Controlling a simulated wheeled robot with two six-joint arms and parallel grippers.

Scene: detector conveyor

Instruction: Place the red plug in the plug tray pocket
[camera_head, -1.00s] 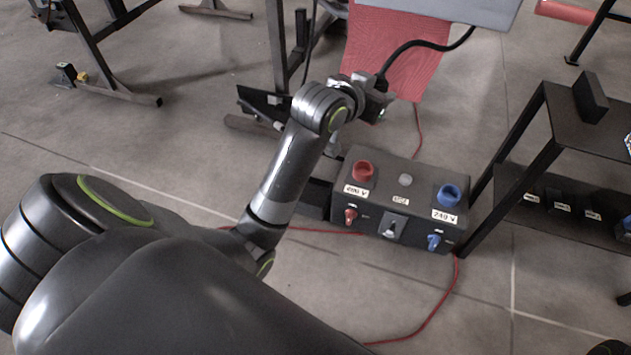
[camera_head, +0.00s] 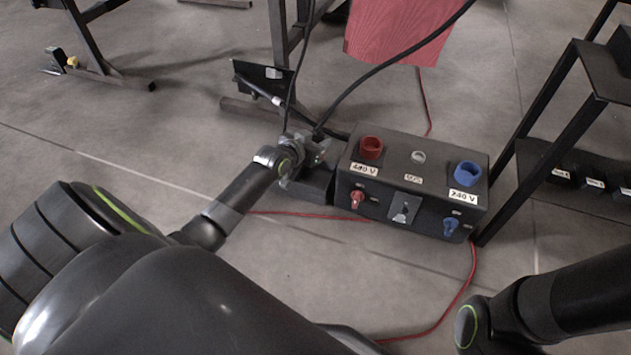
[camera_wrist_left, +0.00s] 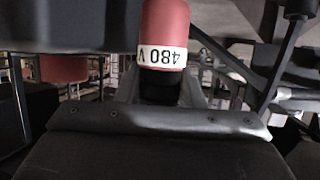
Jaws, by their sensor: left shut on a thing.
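The red plug (camera_wrist_left: 165,28) has a white "480 V" label, upside down in the left wrist view, and a black end (camera_wrist_left: 158,92). My left gripper (camera_head: 308,162) is shut on it, though the head view hides the plug behind my wrist. The gripper is low, just left of the power box. A dark block (camera_head: 316,184), possibly the plug tray, sits below the gripper against the box's left side. Its pocket is hidden, and I cannot tell whether the plug touches it. My right arm enters at the lower right; its gripper is out of view.
The black power box (camera_head: 395,190) has a red socket (camera_head: 371,147) and a blue socket (camera_head: 467,174) on top. A black cable (camera_head: 385,65) rises from my left gripper. A black shelf (camera_head: 575,140) stands right. A red cable (camera_head: 448,310) crosses the floor.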

